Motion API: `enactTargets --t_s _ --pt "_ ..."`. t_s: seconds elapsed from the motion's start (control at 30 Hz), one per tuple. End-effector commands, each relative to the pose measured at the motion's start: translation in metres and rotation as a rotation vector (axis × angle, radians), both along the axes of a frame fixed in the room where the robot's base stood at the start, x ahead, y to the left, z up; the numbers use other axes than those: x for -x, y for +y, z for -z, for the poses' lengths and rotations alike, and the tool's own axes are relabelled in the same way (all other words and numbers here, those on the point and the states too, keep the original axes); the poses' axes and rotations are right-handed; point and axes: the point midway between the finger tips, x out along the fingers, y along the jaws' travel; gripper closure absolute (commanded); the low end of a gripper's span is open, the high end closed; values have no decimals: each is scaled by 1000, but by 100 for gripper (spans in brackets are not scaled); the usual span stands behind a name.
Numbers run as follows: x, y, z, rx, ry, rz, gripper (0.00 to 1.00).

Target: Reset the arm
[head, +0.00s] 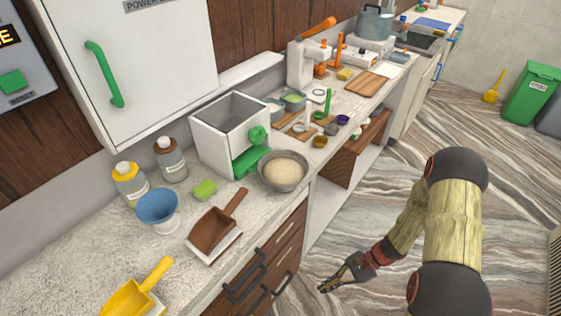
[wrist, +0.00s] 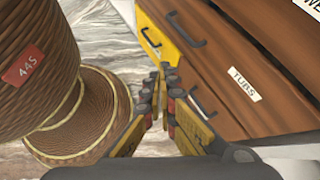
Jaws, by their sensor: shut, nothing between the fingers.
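My gripper (head: 339,280) hangs at the end of my bent arm, low over the marbled floor and to the right of the counter drawers in the head view. It also shows in the wrist view (wrist: 165,75), where its two fingers meet at the tips with nothing between them. My arm comes in from the right side of the head view.
The counter (head: 75,240) holds a white box with a green handle (head: 205,137), a bowl (head: 283,171), a brown scoop (head: 215,225) and a yellow scoop (head: 137,290). In the wrist view, drawers (wrist: 235,65) stand right and a brown ribbed object (wrist: 35,60) left.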

Motion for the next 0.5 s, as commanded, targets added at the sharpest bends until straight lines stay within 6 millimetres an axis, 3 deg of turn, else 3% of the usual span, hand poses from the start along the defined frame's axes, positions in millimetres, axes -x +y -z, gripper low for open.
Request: enactTargets --t_s 0.03,0.1,0.5 --pt "0 -4 -22 25 -37 -56 100" --pt "3 -10 -46 59 -79 -132 100" --pt "25 -41 -173 284 -327 -509 100"
